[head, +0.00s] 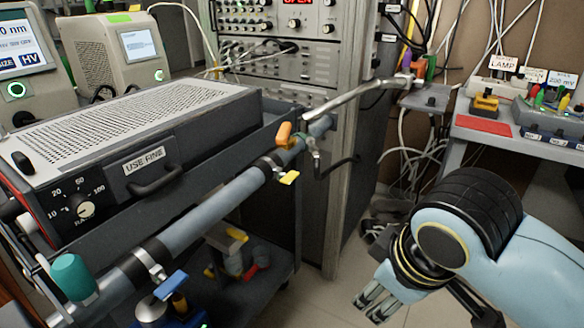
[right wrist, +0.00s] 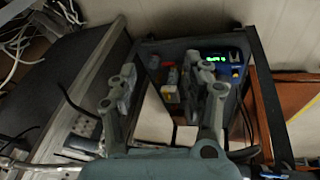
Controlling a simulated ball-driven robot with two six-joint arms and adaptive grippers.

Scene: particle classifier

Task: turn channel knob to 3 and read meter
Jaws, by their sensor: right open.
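No knob marked as a channel knob and no meter can be made out for sure in the head view. A rate knob (head: 84,210) with marks 10, 20, 50 and 100 sits on the front of the grey "USE FINE" unit (head: 150,130) at left. My right gripper (head: 370,302) hangs low at the lower right, open and empty, pointing down, apart from the units. In the right wrist view its two fingers (right wrist: 160,90) stand apart, with a dark bin-like space and a blue device with a green display (right wrist: 218,58) beyond. My left gripper is not in view.
A rack (head: 275,50) with many small knobs stands at the back. A grey pipe (head: 225,205) with valves runs along the unit. A bench (head: 520,140) with labelled boxes is at right. Loose cables hang near the rack. Some floor (head: 335,285) is open left of my right gripper.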

